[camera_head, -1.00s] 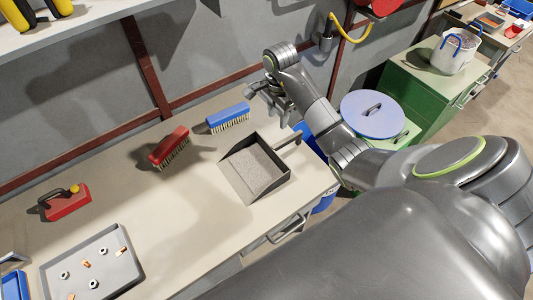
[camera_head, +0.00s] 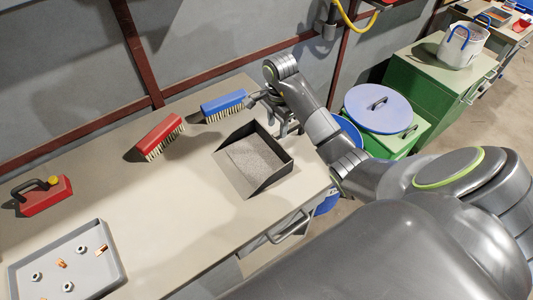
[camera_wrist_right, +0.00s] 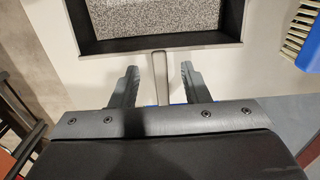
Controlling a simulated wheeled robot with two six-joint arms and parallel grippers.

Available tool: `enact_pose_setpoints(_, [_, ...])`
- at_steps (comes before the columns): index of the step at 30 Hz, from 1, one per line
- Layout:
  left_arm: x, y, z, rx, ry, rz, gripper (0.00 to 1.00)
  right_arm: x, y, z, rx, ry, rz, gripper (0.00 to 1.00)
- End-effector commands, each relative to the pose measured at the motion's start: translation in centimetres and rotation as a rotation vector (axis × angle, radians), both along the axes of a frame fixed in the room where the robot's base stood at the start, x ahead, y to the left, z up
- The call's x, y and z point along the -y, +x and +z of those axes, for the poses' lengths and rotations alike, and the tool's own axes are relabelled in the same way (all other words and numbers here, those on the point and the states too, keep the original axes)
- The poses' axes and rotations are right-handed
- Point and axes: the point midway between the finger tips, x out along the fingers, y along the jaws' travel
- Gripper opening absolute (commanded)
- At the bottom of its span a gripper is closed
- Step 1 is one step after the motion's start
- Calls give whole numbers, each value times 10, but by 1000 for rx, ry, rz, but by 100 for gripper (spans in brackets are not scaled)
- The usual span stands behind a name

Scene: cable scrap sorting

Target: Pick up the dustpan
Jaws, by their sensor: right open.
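The dustpan (camera_head: 252,158), a dark tray with a speckled grey floor, lies on the workbench near its right end. In the right wrist view its black rim (camera_wrist_right: 158,44) is at the top, and its thin handle (camera_wrist_right: 160,82) points toward my gripper. My right gripper (camera_wrist_right: 160,74) is open, with one finger on each side of the handle and gaps between. In the head view my right gripper (camera_head: 272,115) is at the dustpan's far right side and hides the handle. My left gripper is not in view.
A blue brush (camera_head: 223,105) and a red brush (camera_head: 160,136) lie near the dustpan. A red can (camera_head: 45,197) and a grey tray (camera_head: 112,262) with small scraps are at the left.

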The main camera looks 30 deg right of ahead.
Motion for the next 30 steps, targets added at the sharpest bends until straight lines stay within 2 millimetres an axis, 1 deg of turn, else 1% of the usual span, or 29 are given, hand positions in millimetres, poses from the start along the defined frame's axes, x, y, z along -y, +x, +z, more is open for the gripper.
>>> enact_pose_setpoints(1, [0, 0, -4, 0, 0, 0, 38, 0, 0, -4, 0, 0, 0, 42])
enact_pose_setpoints(5, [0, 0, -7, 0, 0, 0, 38, 0, 0, -7, 0, 0, 0, 42])
enact_pose_setpoints(7, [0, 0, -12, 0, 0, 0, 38, 0, 0, -12, 0, 0, 0, 42])
enact_pose_setpoints(14, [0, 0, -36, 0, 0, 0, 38, 0, 0, -37, 0, 0, 0, 42])
enact_pose_setpoints(16, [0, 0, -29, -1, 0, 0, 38, -1, -1, -43, -5, 3, -1, 42])
enact_pose_setpoints(18, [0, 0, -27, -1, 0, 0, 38, -1, -1, -53, -4, 3, -1, 42])
enact_pose_setpoints(20, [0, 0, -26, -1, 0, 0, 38, 0, -1, -58, -3, 2, -1, 42])
enact_pose_setpoints(26, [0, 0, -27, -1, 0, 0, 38, 0, 0, -60, 0, 0, 0, 42])
enact_pose_setpoints(27, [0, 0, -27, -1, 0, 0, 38, 0, 0, -60, 0, 0, 0, 40])
enact_pose_setpoints(30, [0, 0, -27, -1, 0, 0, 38, 0, 0, -60, 0, 0, 0, 27])
